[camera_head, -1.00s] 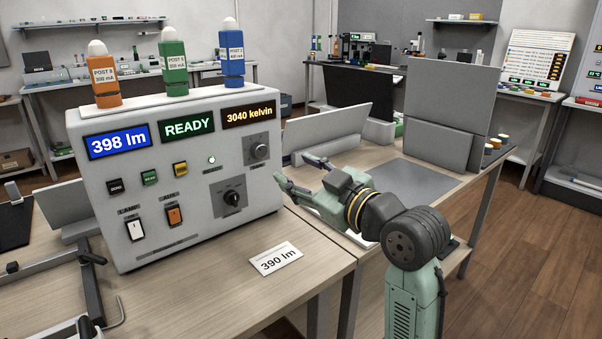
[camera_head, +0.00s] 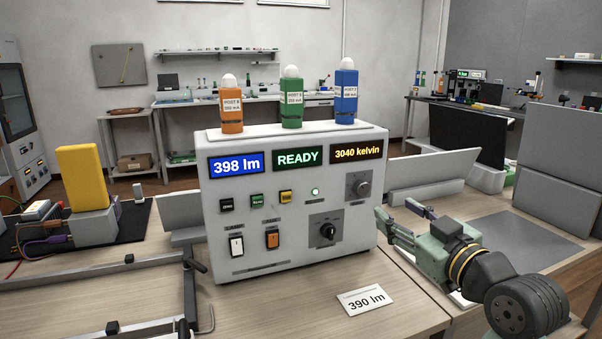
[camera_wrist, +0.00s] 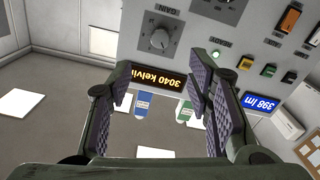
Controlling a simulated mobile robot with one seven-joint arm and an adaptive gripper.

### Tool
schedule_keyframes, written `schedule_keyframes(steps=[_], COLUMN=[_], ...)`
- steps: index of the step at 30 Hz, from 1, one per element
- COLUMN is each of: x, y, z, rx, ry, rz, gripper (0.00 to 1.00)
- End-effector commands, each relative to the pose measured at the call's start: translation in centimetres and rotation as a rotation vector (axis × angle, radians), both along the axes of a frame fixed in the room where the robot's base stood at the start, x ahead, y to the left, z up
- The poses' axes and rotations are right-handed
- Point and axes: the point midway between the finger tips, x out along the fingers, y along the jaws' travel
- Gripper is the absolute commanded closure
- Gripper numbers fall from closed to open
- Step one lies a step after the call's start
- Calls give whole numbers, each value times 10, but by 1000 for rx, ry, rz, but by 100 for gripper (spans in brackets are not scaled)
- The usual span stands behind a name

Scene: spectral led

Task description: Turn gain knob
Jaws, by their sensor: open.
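The gain knob (camera_head: 360,187) is a round grey dial on a dark plate at the upper right of the instrument box's (camera_head: 215,259) front. In the wrist view the gain knob (camera_wrist: 158,38) sits beside the upside-down GAIN label, beyond the fingertips. My gripper (camera_head: 396,211) is open and empty, near the box's right edge, to the right of and a little below the knob, apart from it. In the wrist view my gripper's (camera_wrist: 163,75) fingers spread below the knob. The displays read 398 lm (camera_head: 236,164), READY (camera_head: 298,158) and 3040 kelvin (camera_head: 357,151).
A second, black knob (camera_head: 328,231) is below left of the gain knob. Two rocker switches and several buttons fill the panel. A card (camera_head: 364,301) reading 390 lm lies on the bench. Orange, green and blue posts stand on top. A grey panel (camera_head: 447,175) stands behind my gripper.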

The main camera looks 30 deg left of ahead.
Motion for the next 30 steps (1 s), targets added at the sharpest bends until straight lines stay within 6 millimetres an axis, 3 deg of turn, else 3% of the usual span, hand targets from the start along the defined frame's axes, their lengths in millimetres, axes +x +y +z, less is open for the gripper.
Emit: schedule_keyframes(steps=[6, 21, 30], x=[8, 59, 72], y=[11, 77, 91], z=[-2, -2, -3], rx=[116, 114, 114], ry=[158, 157, 154], rz=[3, 2, 0], gripper=[54, 54, 54])
